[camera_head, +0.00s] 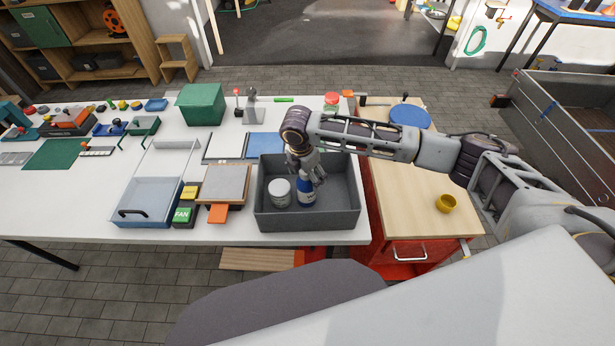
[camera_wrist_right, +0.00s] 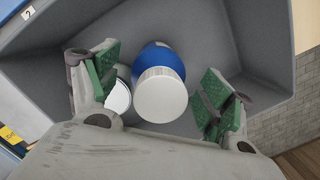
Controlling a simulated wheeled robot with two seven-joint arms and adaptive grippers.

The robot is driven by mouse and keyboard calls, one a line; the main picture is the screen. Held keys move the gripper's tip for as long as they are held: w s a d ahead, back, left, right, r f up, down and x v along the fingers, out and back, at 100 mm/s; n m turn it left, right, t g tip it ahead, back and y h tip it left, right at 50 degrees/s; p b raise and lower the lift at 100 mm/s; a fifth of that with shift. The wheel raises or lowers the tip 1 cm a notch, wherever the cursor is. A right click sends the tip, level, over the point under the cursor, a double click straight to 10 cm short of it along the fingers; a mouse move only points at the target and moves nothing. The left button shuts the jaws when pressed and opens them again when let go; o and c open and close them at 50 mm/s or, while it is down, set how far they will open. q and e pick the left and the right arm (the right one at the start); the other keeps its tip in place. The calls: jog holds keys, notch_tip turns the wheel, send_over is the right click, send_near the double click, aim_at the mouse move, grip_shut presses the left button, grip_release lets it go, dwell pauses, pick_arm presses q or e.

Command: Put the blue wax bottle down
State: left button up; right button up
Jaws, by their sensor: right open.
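The blue wax bottle (camera_head: 306,190) has a white cap and stands in the grey bin (camera_head: 336,219), next to a white tin (camera_head: 279,192). My right gripper (camera_head: 307,166) is above the bottle, fingers pointing down into the bin. In the right wrist view the bottle (camera_wrist_right: 160,88) is seen from its cap end, between the spread green-padded fingers of the right gripper (camera_wrist_right: 158,85). The fingers are apart from the bottle on both sides. The white tin (camera_wrist_right: 118,97) is close beside the bottle, partly hidden by a finger. My left gripper is not in view.
Left of the bin are a tan-topped block (camera_head: 225,184), a green FAN box (camera_head: 184,214) and a light blue tray (camera_head: 150,195). Right of it is a wood-topped red cabinet (camera_head: 415,185) with a yellow cup (camera_head: 446,203). The right part of the bin floor is clear.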

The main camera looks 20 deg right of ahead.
jog(key=r, duration=0.3)
jog(key=a+r, duration=0.1)
jog(key=r, duration=0.3)
jog(key=s+r, duration=0.1)
jog(key=r, duration=0.2)
jog(key=shift+a+r, duration=0.2)
jog(key=shift+r, duration=0.15)
